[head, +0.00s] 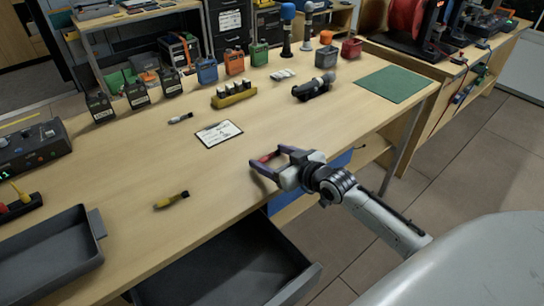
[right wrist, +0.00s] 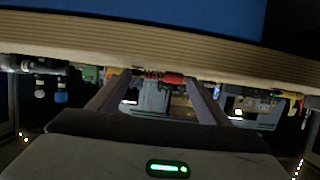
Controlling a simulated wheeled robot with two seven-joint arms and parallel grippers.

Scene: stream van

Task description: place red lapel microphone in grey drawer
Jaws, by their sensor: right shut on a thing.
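The red lapel microphone (head: 266,157) is between the fingertips of my right gripper (head: 272,162), near the front edge of the workbench. In the right wrist view the red microphone (right wrist: 172,78) lies across between the two finger ends of the right gripper (right wrist: 155,82). The right gripper is shut on it, and the fingers hide part of it. The grey drawer (head: 232,262) is pulled out below the bench's front edge, at the bottom middle of the head view. It is to the left of and nearer than the gripper. Its visible inside looks empty. My left gripper is out of view.
A yellow microphone (head: 171,200) and a dark-and-white one (head: 181,118) lie on the bench near a white card (head: 218,133). A grey tray (head: 48,258) stands at the left. Batteries and tools line the back. A blue drawer front (head: 342,160) is behind the right gripper.

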